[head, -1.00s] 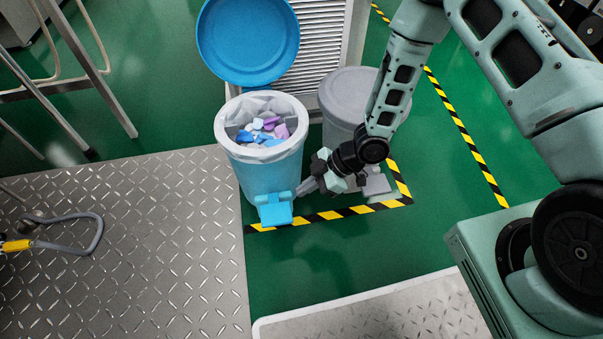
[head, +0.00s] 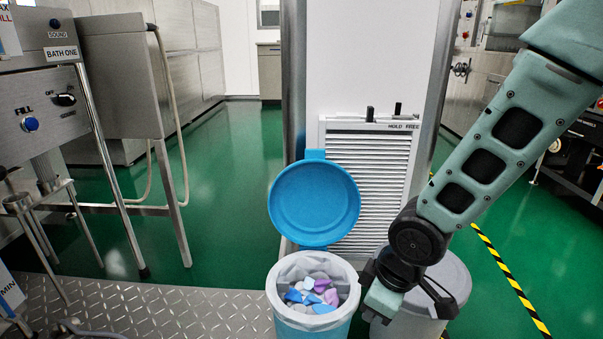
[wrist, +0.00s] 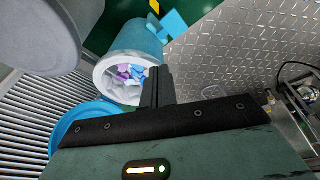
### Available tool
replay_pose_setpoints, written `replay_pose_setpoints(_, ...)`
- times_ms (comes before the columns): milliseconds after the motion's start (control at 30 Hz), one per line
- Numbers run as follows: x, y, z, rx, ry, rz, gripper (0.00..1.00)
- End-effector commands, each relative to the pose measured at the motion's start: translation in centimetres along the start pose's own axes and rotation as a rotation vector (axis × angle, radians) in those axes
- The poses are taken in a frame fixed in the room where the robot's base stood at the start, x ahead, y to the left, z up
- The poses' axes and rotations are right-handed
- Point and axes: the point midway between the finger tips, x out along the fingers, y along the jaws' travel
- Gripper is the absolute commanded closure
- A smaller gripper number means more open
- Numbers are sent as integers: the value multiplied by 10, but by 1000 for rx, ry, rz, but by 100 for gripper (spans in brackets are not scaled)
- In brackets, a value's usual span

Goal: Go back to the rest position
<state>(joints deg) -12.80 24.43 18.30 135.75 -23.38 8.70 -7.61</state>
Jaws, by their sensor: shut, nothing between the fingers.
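My gripper shows in the wrist view (wrist: 153,88), its dark fingers together with nothing between them. In the head view my arm reaches down from the upper right, and its wrist is beside the open blue bin (head: 312,325); the fingertips cannot be made out there. In the wrist view the blue bin (wrist: 137,40) lies just beyond my fingers, which overlap its rim in the picture. The bin has a white liner and holds several blue, purple and grey pieces (head: 318,294). Its blue lid (head: 314,204) stands raised.
A grey bin (head: 450,285) stands right of the blue bin, partly behind my arm. A louvered panel (head: 372,190) stands behind both. A steel bath unit (head: 40,110) is at the left. Green floor (head: 240,180) is clear at the middle left.

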Motion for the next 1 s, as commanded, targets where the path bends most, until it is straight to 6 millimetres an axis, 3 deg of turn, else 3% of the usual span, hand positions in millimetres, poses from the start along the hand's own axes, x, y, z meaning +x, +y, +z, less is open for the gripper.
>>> replay_pose_setpoints(33,-25,-11,2,35,-19,14,100)
replay_pose_setpoints(200,-82,-52,23,174,-98,13,100)
replay_pose_setpoints(567,-152,-124,66,363,-193,-41,100)
replay_pose_setpoints(867,-214,-121,52,369,-198,-44,100)
replay_pose_setpoints(1000,-250,-119,44,369,-198,-44,100)
